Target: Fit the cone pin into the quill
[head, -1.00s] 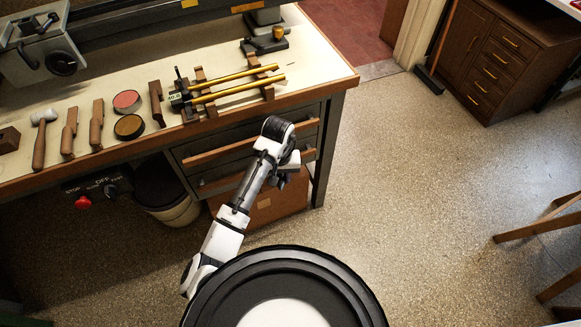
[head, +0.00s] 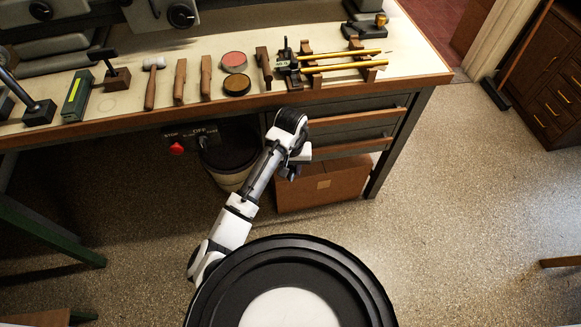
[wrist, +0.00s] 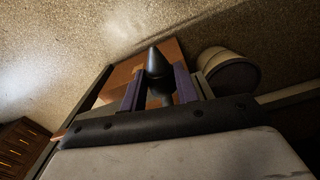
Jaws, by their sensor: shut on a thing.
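My gripper (wrist: 158,88) is shut on a dark cone-shaped pin (wrist: 158,62), its tapered tip standing out between the two purple-sided fingers in the wrist view. In the head view my gripper (head: 287,172) hangs low in front of the bench drawers, below the bench top, and the pin cannot be made out there. A grey machine (head: 158,14) with a round black knob stands at the back of the bench, cut off by the top edge. I cannot make out the quill in either view.
The bench top (head: 415,65) holds a mallet (head: 151,88), a red-topped tin (head: 234,62), a dark tin (head: 236,86), brass tubes (head: 345,66) on wooden rests and a green box (head: 77,96). A bin (head: 228,165) and cardboard box (head: 325,187) stand beneath. Floor at right is open.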

